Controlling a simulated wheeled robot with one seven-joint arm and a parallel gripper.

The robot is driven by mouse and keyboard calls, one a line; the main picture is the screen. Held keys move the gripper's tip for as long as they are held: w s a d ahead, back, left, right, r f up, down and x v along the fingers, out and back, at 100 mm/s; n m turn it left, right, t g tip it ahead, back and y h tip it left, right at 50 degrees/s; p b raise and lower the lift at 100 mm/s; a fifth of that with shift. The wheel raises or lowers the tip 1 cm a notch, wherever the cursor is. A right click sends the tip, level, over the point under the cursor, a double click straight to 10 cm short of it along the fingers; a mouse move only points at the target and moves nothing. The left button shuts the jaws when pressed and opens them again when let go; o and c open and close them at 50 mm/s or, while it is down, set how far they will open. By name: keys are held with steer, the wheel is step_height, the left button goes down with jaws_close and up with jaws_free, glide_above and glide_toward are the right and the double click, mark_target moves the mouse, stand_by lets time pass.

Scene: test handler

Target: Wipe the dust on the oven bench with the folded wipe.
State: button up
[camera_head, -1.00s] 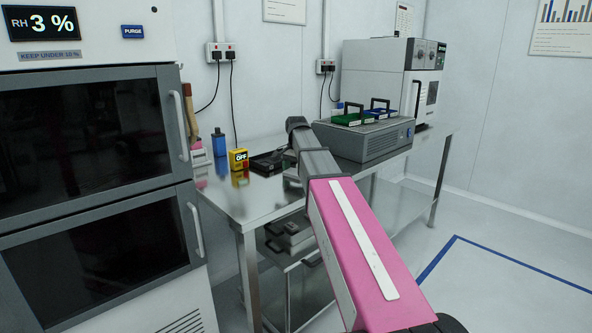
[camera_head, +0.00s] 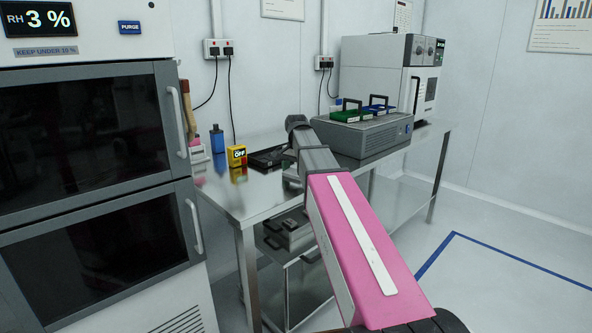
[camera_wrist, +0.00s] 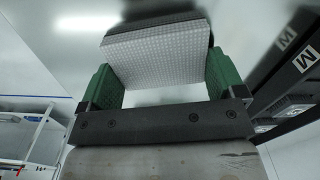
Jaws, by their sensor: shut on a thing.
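The folded wipe (camera_wrist: 158,50) is a pale grey, finely textured pad in the wrist view. My gripper (camera_wrist: 160,76) is shut on it, with a green finger pressed at each side. The steel oven bench (camera_head: 243,203) runs along the wall in the head view, with the oven (camera_head: 372,72) at its far end. My pink arm reaches over the bench and largely hides my gripper there. The wipe does not show in the head view. I cannot make out the dust, or whether the wipe touches the bench.
A grey unit (camera_head: 362,139) carrying green and blue carriers stands before the oven. A tall cabinet (camera_head: 90,190) borders the left. Bare steel lies at the bench's near left.

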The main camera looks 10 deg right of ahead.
steer(key=shift+s, duration=0.4)
steer(key=shift+w+f, duration=0.1)
steer(key=shift+w, duration=1.1)
steer(key=shift+w, duration=1.05)
steer(key=shift+w, duration=0.15)
steer(key=shift+w, duration=0.75)
steer(key=shift+w, duration=0.15)
steer(key=shift+w, duration=0.3)
